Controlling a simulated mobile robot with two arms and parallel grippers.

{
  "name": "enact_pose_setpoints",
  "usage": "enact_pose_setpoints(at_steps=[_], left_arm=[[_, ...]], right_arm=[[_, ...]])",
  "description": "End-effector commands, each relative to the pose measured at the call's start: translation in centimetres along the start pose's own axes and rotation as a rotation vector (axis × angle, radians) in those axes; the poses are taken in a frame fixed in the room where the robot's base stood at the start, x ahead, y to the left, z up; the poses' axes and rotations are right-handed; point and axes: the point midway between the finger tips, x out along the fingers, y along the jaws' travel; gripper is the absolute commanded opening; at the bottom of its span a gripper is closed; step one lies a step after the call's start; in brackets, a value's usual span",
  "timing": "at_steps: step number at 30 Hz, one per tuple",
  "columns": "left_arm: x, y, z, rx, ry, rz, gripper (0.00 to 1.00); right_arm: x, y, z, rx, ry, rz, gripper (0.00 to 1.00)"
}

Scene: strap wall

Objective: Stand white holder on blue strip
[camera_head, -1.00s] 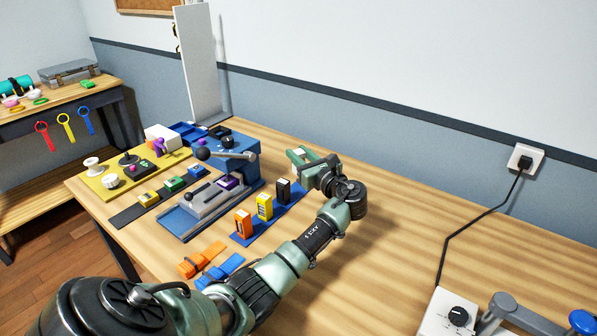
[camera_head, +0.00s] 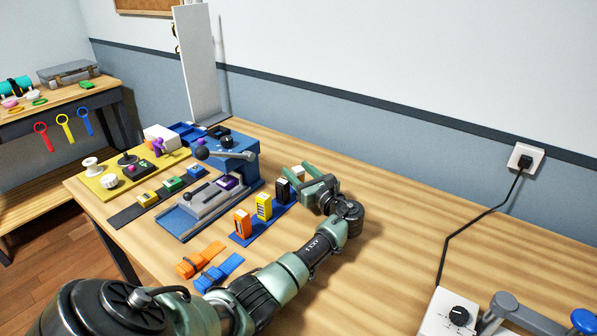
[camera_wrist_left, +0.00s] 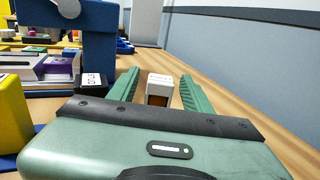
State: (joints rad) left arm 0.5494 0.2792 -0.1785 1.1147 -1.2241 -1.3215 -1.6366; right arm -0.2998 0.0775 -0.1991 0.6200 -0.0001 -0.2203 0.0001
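The white holder (camera_head: 298,172) stands upright beyond the black holder, in line with the row at the far end of the blue strip (camera_head: 262,227). Its base is hidden by a finger, so I cannot see the contact with the strip. My left gripper (camera_head: 301,180) is open around it. In the left wrist view the white holder (camera_wrist_left: 160,80), with a brown front, sits between the spread fingers (camera_wrist_left: 160,88), with a gap on both sides. The orange holder (camera_head: 243,223), yellow holder (camera_head: 264,206) and black holder (camera_head: 283,191) stand on the strip. My right gripper is not in view.
A blue press-like device (camera_head: 232,155) stands left of the strip. Orange straps (camera_head: 201,259) and blue straps (camera_head: 219,271) lie in front. A yellow board (camera_head: 108,186) with small parts is further left. The table right of my left arm is mostly clear.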

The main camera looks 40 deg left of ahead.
Motion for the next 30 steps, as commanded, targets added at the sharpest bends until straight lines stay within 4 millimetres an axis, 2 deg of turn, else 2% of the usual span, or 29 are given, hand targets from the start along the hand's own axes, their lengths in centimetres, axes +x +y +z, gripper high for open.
enact_pose_setpoints(at_steps=[11,14,21,25,30], left_arm=[[-0.5,0.0,0.5,0.000,0.001,-0.002,0.49],[-1.9,-0.1,0.7,0.001,0.003,-0.003,0.49],[-7.2,-0.1,0.8,0.002,0.003,-0.003,0.49],[-9.6,0.0,0.6,0.002,0.002,-0.003,0.49],[-11.5,0.0,0.5,0.000,0.001,-0.001,0.49]], right_arm=[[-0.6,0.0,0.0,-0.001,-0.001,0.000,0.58],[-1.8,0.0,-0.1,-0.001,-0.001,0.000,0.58],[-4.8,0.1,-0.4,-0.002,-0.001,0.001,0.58],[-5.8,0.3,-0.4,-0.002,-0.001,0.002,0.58],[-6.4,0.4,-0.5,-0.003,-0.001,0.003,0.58]])
